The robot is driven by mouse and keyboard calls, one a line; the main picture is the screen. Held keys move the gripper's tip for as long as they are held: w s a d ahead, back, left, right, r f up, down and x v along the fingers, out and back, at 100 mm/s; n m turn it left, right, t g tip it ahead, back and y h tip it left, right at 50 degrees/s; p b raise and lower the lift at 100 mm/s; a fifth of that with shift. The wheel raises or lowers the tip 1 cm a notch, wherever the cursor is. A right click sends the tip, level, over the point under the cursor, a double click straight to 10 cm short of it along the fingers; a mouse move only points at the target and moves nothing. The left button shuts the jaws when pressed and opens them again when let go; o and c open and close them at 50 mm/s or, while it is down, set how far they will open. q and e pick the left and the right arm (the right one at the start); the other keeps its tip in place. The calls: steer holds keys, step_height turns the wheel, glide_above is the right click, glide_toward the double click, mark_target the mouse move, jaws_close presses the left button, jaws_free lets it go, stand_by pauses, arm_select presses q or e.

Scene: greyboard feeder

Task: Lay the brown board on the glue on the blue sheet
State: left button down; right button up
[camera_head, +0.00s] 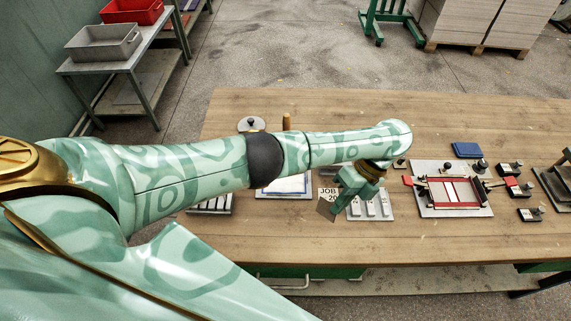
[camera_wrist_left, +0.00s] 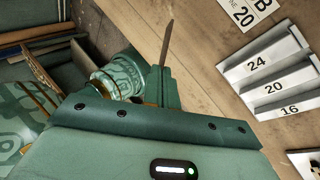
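My left gripper (camera_head: 342,194) hangs low over the table beside the job card. It appears shut on a small brown board (camera_head: 326,209), which sticks out below the fingers. In the left wrist view the brown board (camera_wrist_left: 167,42) shows nearly edge-on as a thin dark strip at the fingers. A sheet with a white face and blue edges (camera_head: 286,186) lies on a pale plate to the left of the gripper. My left forearm hides part of it, and I cannot tell glue from sheet there. My right gripper is not in view.
The job card (camera_head: 328,191) is close by. A fixture with red pieces (camera_head: 450,193) and a blue block (camera_head: 466,150) are farther right. The front table strip is clear.

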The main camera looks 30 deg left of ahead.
arm_select(q)
steer(key=a+f+m+t+y, duration=0.1)
steer(key=a+m+t+y, duration=0.25)
steer(key=a, duration=0.35)
steer(key=m+t+y+b, duration=0.2)
steer(key=m+t+y, duration=0.1)
glide_above(290, 190)
steer(key=shift+s+a+f+g, duration=0.15)
steer(key=shift+a+f, duration=0.1)
steer(key=shift+f, duration=0.35)
steer(key=shift+a+f+g, duration=0.1)
steer(key=shift+a+f, duration=0.1)
steer(key=shift+f, duration=0.4)
steer(key=shift+m+g+y, duration=0.25)
steer(key=shift+g+y, duration=0.25)
steer(key=shift+y, duration=0.35)
steer(key=f+b, duration=0.4)
steer(key=shift+w+d+f+b, duration=0.2)
steer(key=shift+d+f+b, duration=0.1)
steer(key=shift+b, duration=0.1)
steer(key=shift+d+r+p, duration=0.1)
steer(key=shift+r+p, duration=0.05)
steer(key=shift+p, duration=0.15)
steer(key=c, duration=1.6)
jaws_free()
steer(key=shift+c, duration=0.2)
